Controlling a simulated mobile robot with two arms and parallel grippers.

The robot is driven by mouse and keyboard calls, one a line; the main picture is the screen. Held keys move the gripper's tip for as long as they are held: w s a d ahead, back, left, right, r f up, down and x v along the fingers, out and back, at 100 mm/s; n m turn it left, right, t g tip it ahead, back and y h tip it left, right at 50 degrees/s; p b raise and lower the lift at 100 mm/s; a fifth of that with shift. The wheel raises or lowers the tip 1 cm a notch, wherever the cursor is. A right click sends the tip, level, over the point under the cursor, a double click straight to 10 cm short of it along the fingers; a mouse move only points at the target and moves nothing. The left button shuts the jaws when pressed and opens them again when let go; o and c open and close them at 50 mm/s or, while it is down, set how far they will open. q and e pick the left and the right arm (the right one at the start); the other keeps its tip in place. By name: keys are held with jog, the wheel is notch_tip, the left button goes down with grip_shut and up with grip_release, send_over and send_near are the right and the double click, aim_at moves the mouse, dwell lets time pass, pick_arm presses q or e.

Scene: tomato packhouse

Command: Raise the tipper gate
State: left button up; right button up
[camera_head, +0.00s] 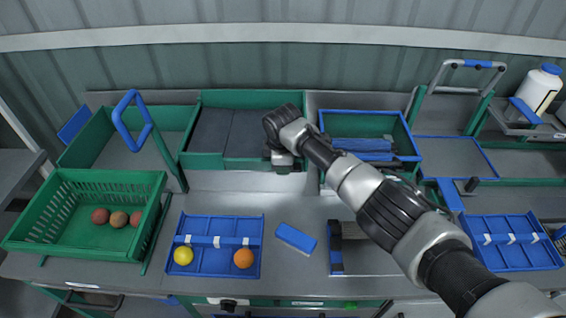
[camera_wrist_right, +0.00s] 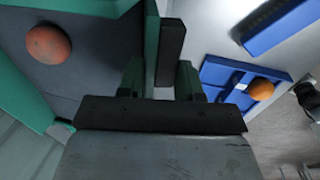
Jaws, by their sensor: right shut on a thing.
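The tipper (camera_head: 190,140) is a green-framed bed with a dark grey floor at the back centre in the head view. My right arm reaches over to its front right corner. My right gripper (camera_head: 283,168) points down there, and the hand hides most of what it holds. In the right wrist view, my right gripper (camera_wrist_right: 160,75) is shut on a dark upright bar (camera_wrist_right: 172,45), which appears to be the gate's grip, beside a green edge (camera_wrist_right: 152,35). How far the gate is raised cannot be told. A reddish tomato (camera_wrist_right: 48,43) lies on the dark floor. My left gripper is not in view.
A green crate (camera_head: 60,235) with several tomatoes stands at the left. A blue tray (camera_head: 215,268) holds a yellow and an orange tomato. A blue block (camera_head: 296,238) lies beside it. A blue-rimmed bin (camera_head: 365,115) stands right of the tipper. Another blue tray (camera_head: 515,262) is at the right.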

jog(key=shift+s+f, duration=0.1)
jog(key=shift+f, duration=0.1)
dwell(0.3)
jog(key=o, duration=0.7)
jog(key=shift+r, duration=0.1)
jog(key=shift+r, duration=0.55)
notch_tip(320, 180, up, 10)
jog(key=s+b, duration=0.2)
jog(key=shift+f, duration=0.25)
jog(key=shift+d, duration=0.1)
